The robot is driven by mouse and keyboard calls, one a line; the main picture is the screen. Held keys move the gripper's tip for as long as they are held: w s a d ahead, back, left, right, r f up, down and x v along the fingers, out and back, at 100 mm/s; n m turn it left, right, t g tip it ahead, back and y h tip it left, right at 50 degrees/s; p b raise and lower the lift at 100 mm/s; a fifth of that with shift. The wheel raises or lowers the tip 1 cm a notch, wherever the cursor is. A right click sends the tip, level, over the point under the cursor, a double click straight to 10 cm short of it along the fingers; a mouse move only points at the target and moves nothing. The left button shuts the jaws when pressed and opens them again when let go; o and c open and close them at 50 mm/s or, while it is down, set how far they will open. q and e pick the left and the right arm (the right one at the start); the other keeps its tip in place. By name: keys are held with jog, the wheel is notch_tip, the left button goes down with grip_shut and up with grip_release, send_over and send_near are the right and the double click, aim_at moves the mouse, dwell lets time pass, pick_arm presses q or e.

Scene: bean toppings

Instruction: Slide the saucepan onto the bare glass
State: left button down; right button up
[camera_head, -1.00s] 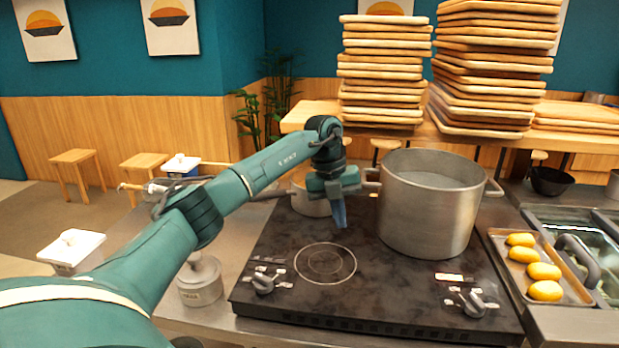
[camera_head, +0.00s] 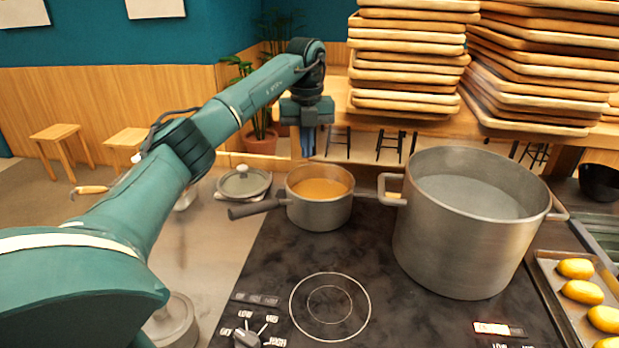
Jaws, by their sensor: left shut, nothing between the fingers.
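The saucepan (camera_head: 320,214) is a small metal pan with orange-brown contents. It stands at the back left of the black stove (camera_head: 285,262), its dark handle (camera_head: 257,209) pointing left. The bare glass, marked by a ringed burner (camera_head: 330,306), lies in front of it with nothing on it. My left gripper (camera_head: 308,150) is shut and empty. It points down, above and behind the saucepan in the picture; I see no contact with the pan. My right gripper is not in view.
A large stockpot (camera_head: 465,235) stands right of the saucepan, its left handle close to the pan. A lidded pot (camera_head: 244,182) is to the left. A tray of yellow items (camera_head: 583,290) is at the right. Board stacks (camera_head: 410,60) stand behind.

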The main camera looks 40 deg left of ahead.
aim_at(292, 205)
pick_arm(q)
jog(key=f, duration=0.3)
jog(key=f+p, duration=0.1)
jog(key=f, duration=0.6)
jog(key=shift+s+d, duration=0.15)
jog(key=shift+s, duration=0.1)
jog(key=shift+s+d+r+p, duration=0.1)
jog(key=shift+s+d+p, duration=0.5)
jog(key=shift+s+d, duration=0.5)
jog(key=shift+d, duration=0.1)
jog(key=shift+s+d, duration=0.1)
jog(key=shift+d, duration=0.1)
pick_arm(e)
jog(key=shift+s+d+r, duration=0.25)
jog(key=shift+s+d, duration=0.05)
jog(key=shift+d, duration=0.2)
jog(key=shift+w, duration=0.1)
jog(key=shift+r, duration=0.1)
